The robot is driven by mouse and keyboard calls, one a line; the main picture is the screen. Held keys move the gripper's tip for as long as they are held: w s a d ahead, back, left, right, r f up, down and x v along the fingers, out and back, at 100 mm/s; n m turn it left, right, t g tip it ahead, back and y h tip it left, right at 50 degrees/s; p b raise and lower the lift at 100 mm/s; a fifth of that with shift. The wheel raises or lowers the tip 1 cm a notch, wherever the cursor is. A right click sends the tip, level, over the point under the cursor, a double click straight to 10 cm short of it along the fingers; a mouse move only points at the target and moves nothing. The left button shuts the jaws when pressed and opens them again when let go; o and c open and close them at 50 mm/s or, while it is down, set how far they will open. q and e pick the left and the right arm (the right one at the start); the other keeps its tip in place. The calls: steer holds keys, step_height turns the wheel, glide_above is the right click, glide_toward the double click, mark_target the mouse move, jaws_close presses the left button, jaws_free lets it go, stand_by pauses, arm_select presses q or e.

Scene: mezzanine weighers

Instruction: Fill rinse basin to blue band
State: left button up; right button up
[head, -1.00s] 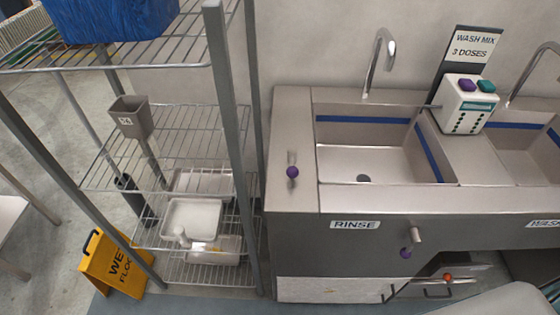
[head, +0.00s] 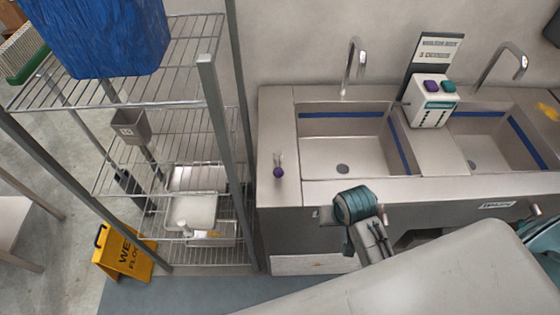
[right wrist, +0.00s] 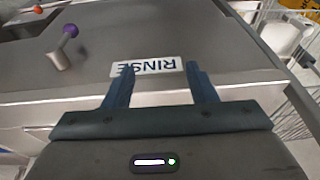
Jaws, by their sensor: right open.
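The rinse basin (head: 325,156) is the left sink. Its floor and drain hole show, with no visible water. The blue band (head: 340,115) runs along its upper walls. A chrome faucet (head: 347,72) stands behind it. A purple-knobbed lever (head: 278,172) sits on the counter left of the basin. Another purple knob (right wrist: 70,30) on a front-panel stub shows in the right wrist view. My right gripper (right wrist: 158,76) is open and empty in front of the RINSE label (right wrist: 147,68), which appears upside down between its fingers. My left gripper is not in view.
A soap dispenser (head: 433,101) stands between the basins, with the wash basin (head: 475,150) to the right.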

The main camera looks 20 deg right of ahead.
mark_target(280, 170)
steer(key=w+a+r+m+y, duration=0.1)
steer(key=w+a+r+m, duration=0.1)
steer(key=w+a+r, duration=0.3)
steer(key=w+r+m+g, duration=0.1)
steer(key=w+r+m, duration=0.15)
steer(key=w, duration=0.45)
steer(key=w+a+r+m+y, duration=0.1)
steer(key=w+a+r+m, duration=0.15)
steer(key=w, duration=0.35)
steer(key=p+x, duration=0.1)
steer(key=x, duration=0.7)
steer(key=shift+w+a+f, duration=0.2)
steer(key=shift+w+f, duration=0.1)
steer(key=shift+f, duration=0.55)
jaws_close()
